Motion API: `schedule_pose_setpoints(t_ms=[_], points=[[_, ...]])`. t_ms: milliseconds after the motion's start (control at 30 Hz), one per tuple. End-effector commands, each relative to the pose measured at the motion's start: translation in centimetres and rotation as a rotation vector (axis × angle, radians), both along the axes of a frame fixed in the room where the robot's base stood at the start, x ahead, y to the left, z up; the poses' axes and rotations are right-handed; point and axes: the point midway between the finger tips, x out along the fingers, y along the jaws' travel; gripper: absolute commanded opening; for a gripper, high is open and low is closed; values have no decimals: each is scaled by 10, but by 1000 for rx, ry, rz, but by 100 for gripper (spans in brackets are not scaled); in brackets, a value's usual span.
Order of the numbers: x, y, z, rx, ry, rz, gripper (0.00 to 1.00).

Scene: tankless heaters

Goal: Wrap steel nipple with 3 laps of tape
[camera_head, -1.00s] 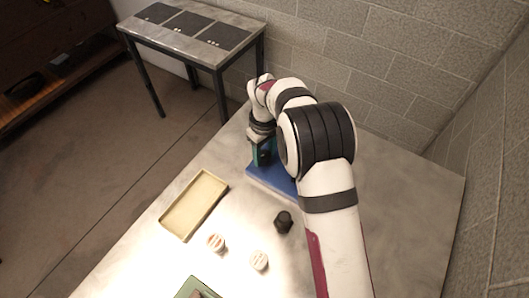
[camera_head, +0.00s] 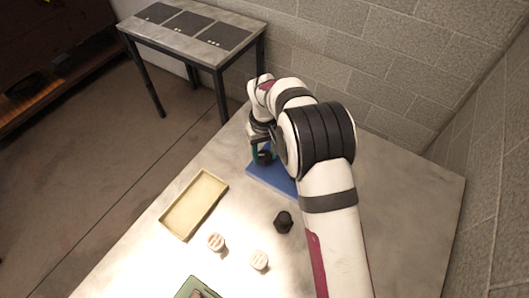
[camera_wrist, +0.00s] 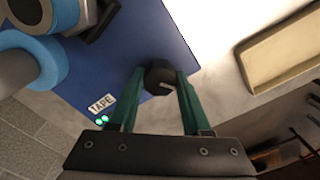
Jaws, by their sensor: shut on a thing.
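My gripper (camera_wrist: 164,84) is shut on a dark, hexagonal-ended piece (camera_wrist: 158,72), which I take to be the steel nipple. It sits between the two green fingertips, over the blue mat (camera_wrist: 160,35). Its far side is hidden. A "TAPE" label (camera_wrist: 101,104) lies on the mat's edge, with two small green lights beside it. A blue-sided roll (camera_wrist: 66,12) and a thick pale-blue ring around a grey cylinder (camera_wrist: 45,62) are at the left of the wrist view, apart from the held piece. In the head view the gripper (camera_head: 262,152) is over the blue mat, partly hidden by my arm.
A shallow beige tray (camera_head: 222,192) stands left of the mat. A black fitting (camera_head: 283,222), two small white round pieces (camera_head: 216,242) (camera_head: 259,260) and a green mat (camera_head: 190,287) lie nearer. A side table with dark panels (camera_head: 222,40) stands behind. The table's right side is clear.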

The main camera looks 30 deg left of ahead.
Motion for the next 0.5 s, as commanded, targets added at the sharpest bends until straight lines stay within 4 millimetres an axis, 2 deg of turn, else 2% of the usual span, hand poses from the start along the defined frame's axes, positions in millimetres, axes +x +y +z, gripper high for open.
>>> schedule_pose_setpoints(t_ms=[233, 267, 400, 500], points=[[0, 1, 1, 3, -3, 1, 0], [0, 1, 1, 3, -3, 1, 54], [0, 1, 1, 2, -2, 1, 78], [0, 1, 0, 2, -1, 2, 78]])
